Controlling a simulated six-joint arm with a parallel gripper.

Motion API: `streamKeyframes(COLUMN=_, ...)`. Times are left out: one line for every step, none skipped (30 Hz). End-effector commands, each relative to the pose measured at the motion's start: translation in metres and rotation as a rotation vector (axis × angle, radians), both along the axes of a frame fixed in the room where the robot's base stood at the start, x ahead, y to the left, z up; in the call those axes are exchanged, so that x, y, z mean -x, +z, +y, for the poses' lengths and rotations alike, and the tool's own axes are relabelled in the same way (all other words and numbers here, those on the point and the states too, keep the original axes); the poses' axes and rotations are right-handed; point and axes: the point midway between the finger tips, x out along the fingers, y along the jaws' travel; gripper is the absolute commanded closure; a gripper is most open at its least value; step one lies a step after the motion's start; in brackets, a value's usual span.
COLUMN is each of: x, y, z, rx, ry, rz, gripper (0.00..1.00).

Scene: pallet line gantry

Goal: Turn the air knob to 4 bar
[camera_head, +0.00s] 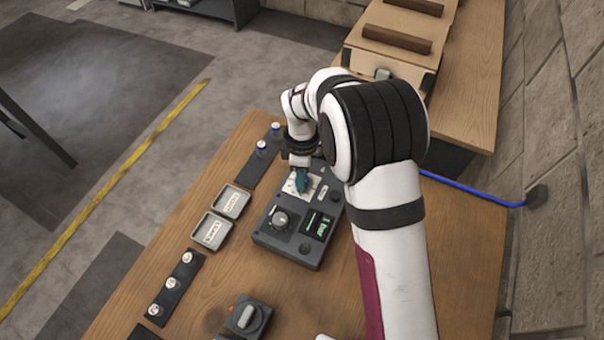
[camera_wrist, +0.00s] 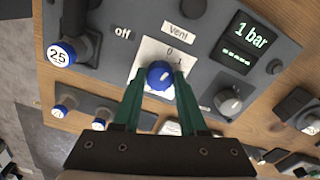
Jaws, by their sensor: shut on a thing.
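The dark grey control panel (camera_head: 262,236) lies on the wooden bench. A blue round knob (camera_wrist: 159,75) sits on a white scale plate (camera_wrist: 147,52) with a 0 and a 1 visible; part of the scale is hidden. My gripper (camera_wrist: 160,82) has its green fingers shut on this blue knob, one on each side. In the head view my gripper (camera_head: 301,181) is over the same white plate, and the knob is hidden. The green display (camera_wrist: 246,43) reads "1 bar". A grey knob (camera_wrist: 229,102) stands beside the display, apart from my fingers.
Labels "Off" and "Vent" (camera_wrist: 178,29) are on the panel. A blue-capped part marked 25 (camera_wrist: 60,54) is at its edge. Two grey trays (camera_head: 209,231) and a strip of white-topped parts (camera_head: 171,283) lie left of the panel. A rotary switch box (camera_head: 246,316) is in front.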

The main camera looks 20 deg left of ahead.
Motion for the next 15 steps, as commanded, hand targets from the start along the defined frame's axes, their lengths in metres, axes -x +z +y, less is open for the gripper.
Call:
streamKeyframes(x=-0.0001, y=0.0004, z=0.0003, rx=-0.001, ry=-0.042, rz=-0.001, gripper=1.0)
streamKeyframes(x=-0.0001, y=0.0004, z=0.0003, rx=-0.001, ry=-0.071, rz=-0.001, gripper=1.0)
streamKeyframes(x=-0.0001, y=0.0004, z=0.0003, rx=-0.001, ry=-0.11, rz=-0.001, gripper=1.0)
streamKeyframes(x=-0.0001, y=0.0004, z=0.0003, rx=-0.001, ry=-0.138, rz=0.0, gripper=1.0)
streamKeyframes(x=-0.0001, y=0.0004, z=0.0003, rx=-0.001, ry=-0.167, rz=0.0, gripper=1.0)
streamKeyframes(x=-0.0001, y=0.0004, z=0.0003, rx=-0.001, ry=-0.205, rz=0.0, gripper=1.0)
streamKeyframes(x=-0.0001, y=0.0004, z=0.0003, rx=-0.001, ry=-0.234, rz=0.0, gripper=1.0)
streamKeyframes(x=-0.0001, y=0.0004, z=0.0003, rx=-0.001, ry=-0.262, rz=0.0, gripper=1.0)
streamKeyframes(x=-0.0001, y=0.0004, z=0.0003, rx=-0.001, ry=-0.3, rz=0.0, gripper=1.0)
streamKeyframes(x=-0.0001, y=0.0004, z=0.0003, rx=-0.001, ry=-0.329, rz=0.0, gripper=1.0)
streamKeyframes(x=-0.0001, y=0.0004, z=0.0003, rx=-0.001, ry=-0.357, rz=0.0, gripper=1.0)
streamKeyframes(x=-0.0001, y=0.0004, z=0.0003, rx=-0.001, ry=-0.395, rz=0.0, gripper=1.0)
streamKeyframes(x=-0.0001, y=0.0004, z=0.0003, rx=-0.001, ry=-0.424, rz=0.0, gripper=1.0)
streamKeyframes(x=-0.0001, y=0.0004, z=0.0003, rx=-0.001, ry=-0.452, rz=0.0, gripper=1.0)
streamKeyframes(x=-0.0001, y=0.0004, z=0.0003, rx=-0.001, ry=-0.49, rz=0.0, gripper=1.0)
